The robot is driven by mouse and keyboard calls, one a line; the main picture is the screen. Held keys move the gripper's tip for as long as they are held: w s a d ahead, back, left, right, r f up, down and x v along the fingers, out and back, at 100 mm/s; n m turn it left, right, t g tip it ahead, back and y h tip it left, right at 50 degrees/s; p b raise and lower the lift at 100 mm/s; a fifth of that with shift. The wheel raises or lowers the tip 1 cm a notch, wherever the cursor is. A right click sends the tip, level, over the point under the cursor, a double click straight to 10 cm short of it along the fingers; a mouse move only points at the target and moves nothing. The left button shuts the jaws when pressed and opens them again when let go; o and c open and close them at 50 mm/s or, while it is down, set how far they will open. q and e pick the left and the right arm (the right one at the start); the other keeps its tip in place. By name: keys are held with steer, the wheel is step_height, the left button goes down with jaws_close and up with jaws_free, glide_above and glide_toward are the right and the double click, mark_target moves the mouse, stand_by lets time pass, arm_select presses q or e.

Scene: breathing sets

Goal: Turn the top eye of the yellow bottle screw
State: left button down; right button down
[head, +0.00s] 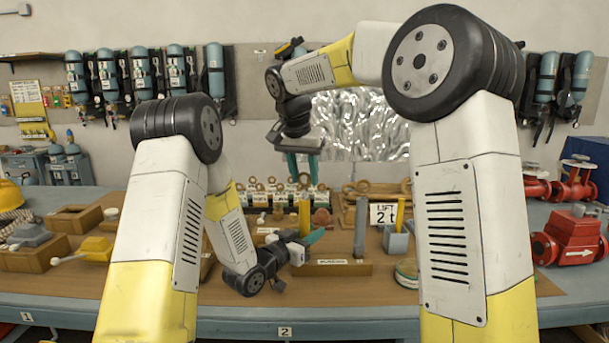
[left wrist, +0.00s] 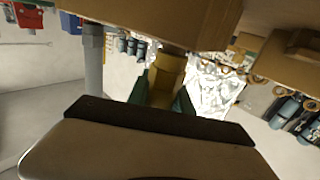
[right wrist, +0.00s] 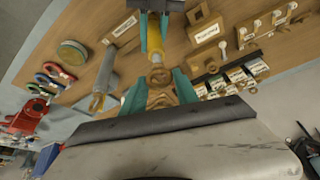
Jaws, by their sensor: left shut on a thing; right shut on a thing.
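The yellow bottle screw (head: 304,217) stands upright at the middle of the table. My left gripper (head: 312,238) comes in low from the left and is shut on its yellow body, which also shows between the teal fingers in the left wrist view (left wrist: 165,80). My right gripper (head: 303,168) points down from above, shut at the top of the screw. In the right wrist view, the brass-coloured top eye (right wrist: 162,99) sits between the right fingers, with the yellow body (right wrist: 159,75) beyond it. The eye is mostly hidden by the fingers in the head view.
A labelled wooden block (head: 330,268) and a grey upright bar (head: 361,225) stand close by. A "LIFT 2 t" sign (head: 383,214) is to the right. Several eye bolts (head: 275,190) stand in a rack behind. A round tin (head: 405,272) lies near the front right.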

steer(key=shift+f+n+y, duration=0.1)
steer(key=shift+n+y, duration=0.7)
steer(key=shift+n, duration=1.2)
steer(key=c, duration=0.9)
jaws_free()
arm_select(q)
steer(key=c, duration=1.1)
jaws_free()
arm_select(e)
steer(key=v, duration=1.2)
arm_select(q)
steer(key=shift+o, duration=0.2)
